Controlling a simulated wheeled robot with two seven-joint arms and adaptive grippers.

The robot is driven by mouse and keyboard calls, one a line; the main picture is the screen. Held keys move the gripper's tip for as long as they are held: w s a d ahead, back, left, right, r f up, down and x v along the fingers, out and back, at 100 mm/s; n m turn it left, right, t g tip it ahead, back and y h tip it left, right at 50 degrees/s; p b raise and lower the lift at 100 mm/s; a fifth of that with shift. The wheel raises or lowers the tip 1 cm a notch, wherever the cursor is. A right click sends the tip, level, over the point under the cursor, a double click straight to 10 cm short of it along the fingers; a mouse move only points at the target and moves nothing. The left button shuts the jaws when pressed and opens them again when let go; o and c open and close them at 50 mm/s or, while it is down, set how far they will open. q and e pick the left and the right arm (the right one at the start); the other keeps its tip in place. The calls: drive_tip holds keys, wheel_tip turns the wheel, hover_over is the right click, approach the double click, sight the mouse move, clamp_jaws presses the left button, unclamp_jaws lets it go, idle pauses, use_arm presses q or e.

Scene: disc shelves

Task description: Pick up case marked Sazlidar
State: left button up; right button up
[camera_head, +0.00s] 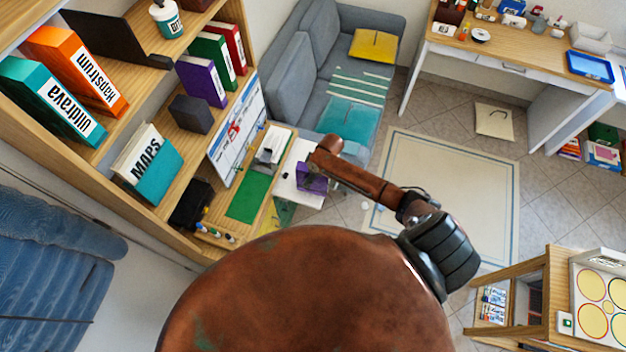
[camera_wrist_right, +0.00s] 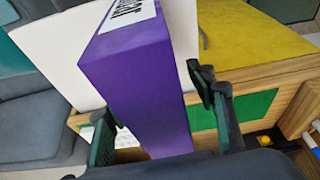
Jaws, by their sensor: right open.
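A purple case (camera_wrist_right: 135,85) stands between the two dark fingers of my right gripper (camera_wrist_right: 160,118) in the right wrist view. A white label with black letters is on its upper face, cut off by the picture edge, so I cannot read the full name. The fingers are open, one on each side of the case, with a gap visible on the right. In the head view the purple case (camera_head: 311,181) shows beside the white surface, partly covered by my right arm's end (camera_head: 328,155). My left gripper is not in view.
A green mat (camera_head: 249,198) lies near the purple case. A grey sofa (camera_head: 290,75) stands behind; the rug (camera_head: 450,190) is clear.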

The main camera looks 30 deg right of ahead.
drive_tip(key=shift+c, duration=0.2)
clamp_jaws()
idle(0.3)
drive_tip(key=shift+r, duration=0.15)
